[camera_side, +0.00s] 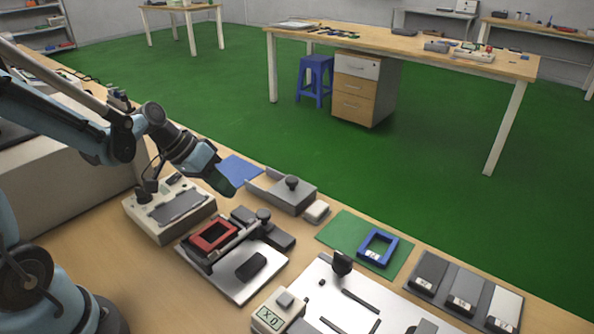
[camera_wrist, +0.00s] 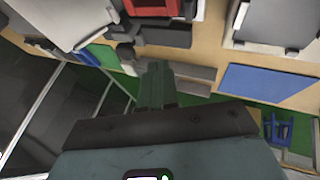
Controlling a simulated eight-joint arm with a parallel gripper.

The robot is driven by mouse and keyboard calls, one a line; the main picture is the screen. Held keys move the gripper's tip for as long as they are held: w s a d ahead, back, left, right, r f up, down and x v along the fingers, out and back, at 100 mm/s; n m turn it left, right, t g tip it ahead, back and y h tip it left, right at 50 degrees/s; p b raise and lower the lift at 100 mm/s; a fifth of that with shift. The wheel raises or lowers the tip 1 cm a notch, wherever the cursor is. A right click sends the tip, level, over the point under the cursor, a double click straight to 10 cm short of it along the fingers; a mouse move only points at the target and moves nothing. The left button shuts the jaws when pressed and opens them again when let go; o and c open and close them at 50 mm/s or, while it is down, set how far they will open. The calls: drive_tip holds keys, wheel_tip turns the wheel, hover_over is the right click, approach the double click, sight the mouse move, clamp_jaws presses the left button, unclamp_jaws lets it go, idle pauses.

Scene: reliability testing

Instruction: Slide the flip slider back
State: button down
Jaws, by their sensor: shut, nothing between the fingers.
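My gripper (camera_side: 224,188) is shut and empty, pointing down over the bench between the blue mat and the red-framed fixture. Its closed fingers also show in the wrist view (camera_wrist: 155,80). I cannot tell for certain which part is the flip slider. In the wrist view a grey block (camera_wrist: 192,74) lies just beyond the fingers, and no contact can be made out.
A light tester box (camera_side: 152,222) stands left of the red-framed fixture. A blue mat (camera_side: 240,169) lies behind. To the right are a green mat (camera_side: 335,232) with a blue frame (camera_side: 386,237), and a grey tray (camera_side: 438,300). A white plate fixture (camera_side: 325,283) is in front.

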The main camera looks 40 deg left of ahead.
drive_tip(key=v, duration=0.7)
drive_tip(key=c, duration=1.7)
unclamp_jaws()
drive_tip(key=shift+s+a+r, duration=0.1)
drive_tip(key=shift+r, duration=0.15)
drive_tip(key=shift+o, duration=1.3)
drive_tip(key=shift+d+r, duration=0.1)
drive_tip(key=shift+d, duration=0.1)
drive_tip(key=o, duration=0.7)
drive_tip(key=w+d+m+g, duration=0.1)
drive_tip(key=w+d+g+y, duration=0.1)
drive_tip(key=w+d+m+g, duration=0.1)
drive_tip(key=d, duration=0.1)
drive_tip(key=shift+d+r+m, duration=0.1)
drive_tip(key=shift+r+m, duration=0.2)
drive_tip(key=shift+c, duration=0.2)
drive_tip(key=r+m+g+y, duration=0.2)
drive_tip(key=m+y, duration=0.1)
hover_over(263, 212)
drive_tip(key=shift+y, duration=0.3)
wheel_tip(263, 212, down, 12)
drive_tip(key=shift+f, duration=0.1)
drive_tip(key=shift+c, duration=0.2)
clamp_jaws()
